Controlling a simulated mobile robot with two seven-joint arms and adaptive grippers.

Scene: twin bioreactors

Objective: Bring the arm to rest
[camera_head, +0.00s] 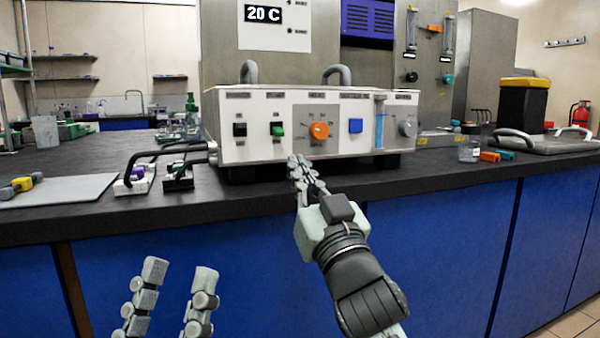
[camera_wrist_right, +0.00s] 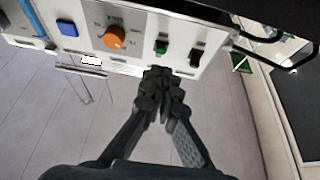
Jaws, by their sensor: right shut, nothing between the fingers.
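My right gripper (camera_head: 298,165) is shut and empty, just in front of the white control unit (camera_head: 240,150). In the head view its fingertips overlap the lower edge of the panel, below and left of the orange knob (camera_head: 319,130). In the right wrist view the gripper (camera_wrist_right: 160,75) has its fingertips together near the panel's edge, close to the green switch (camera_wrist_right: 161,47). I cannot tell whether they touch the panel. My left gripper (camera_head: 178,285) is open and empty, low in front of the blue cabinets.
The panel also has a black switch (camera_head: 239,129) and a blue button (camera_head: 355,126). The dark bench (camera_head: 425,185) runs across the view. A small jar (camera_head: 469,148) and a grey lid with handles (camera_head: 545,143) stand at right. Two small racks and a grey mat (camera_head: 65,190) lie at left.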

